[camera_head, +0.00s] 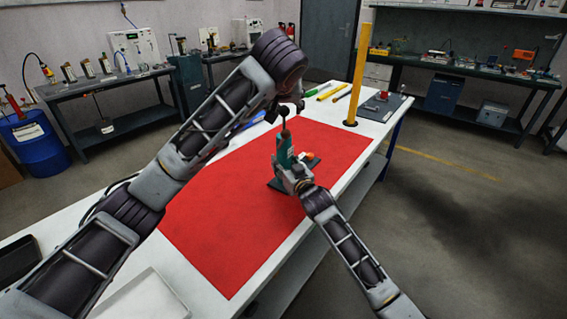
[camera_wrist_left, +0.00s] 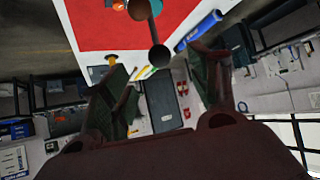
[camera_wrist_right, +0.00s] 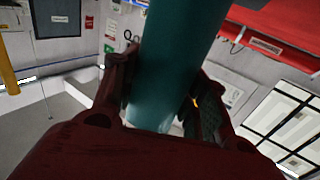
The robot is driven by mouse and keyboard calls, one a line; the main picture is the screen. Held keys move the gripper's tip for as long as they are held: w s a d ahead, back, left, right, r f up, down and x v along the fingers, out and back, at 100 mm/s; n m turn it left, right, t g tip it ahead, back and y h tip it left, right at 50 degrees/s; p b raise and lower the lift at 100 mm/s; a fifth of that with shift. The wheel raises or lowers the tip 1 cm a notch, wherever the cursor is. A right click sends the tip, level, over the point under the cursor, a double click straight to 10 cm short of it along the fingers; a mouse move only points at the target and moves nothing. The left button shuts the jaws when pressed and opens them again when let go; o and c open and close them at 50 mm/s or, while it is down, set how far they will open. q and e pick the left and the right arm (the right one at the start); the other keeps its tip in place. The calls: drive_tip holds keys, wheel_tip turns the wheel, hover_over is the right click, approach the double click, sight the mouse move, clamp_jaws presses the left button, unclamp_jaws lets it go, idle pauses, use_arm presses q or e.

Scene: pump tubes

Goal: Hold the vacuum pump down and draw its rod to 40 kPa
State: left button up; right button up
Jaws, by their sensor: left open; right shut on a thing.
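The vacuum pump has a teal cylinder (camera_head: 285,152) standing upright on a dark base (camera_head: 278,184) on the red mat. Its grey rod, topped by a ball knob (camera_head: 284,111), rises above the cylinder. My right gripper (camera_head: 294,178) is shut on the cylinder's lower part; in the right wrist view the teal cylinder (camera_wrist_right: 175,60) lies between its fingers. My left gripper (camera_head: 287,104) is open near the knob, above the pump. In the left wrist view the round knob (camera_wrist_left: 160,56) shows between and just beyond the open fingers, apart from both. The left hand partly covers the knob area in the head view.
The red mat (camera_head: 225,215) covers much of the white table, with free room around the pump. A yellow post (camera_head: 359,75) stands at the table's far right edge. Coloured tubes (camera_head: 332,91) lie at the back. A pale tray (camera_head: 145,295) is at the near left.

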drive_tip(key=shift+r, duration=0.1)
drive_tip(key=o, duration=1.5)
drive_tip(key=shift+c, duration=0.2)
drive_tip(key=shift+s+d, duration=0.1)
drive_tip(key=shift+s, duration=0.1)
drive_tip(key=shift+v, duration=5.75)
drive_tip(key=shift+s, duration=0.1)
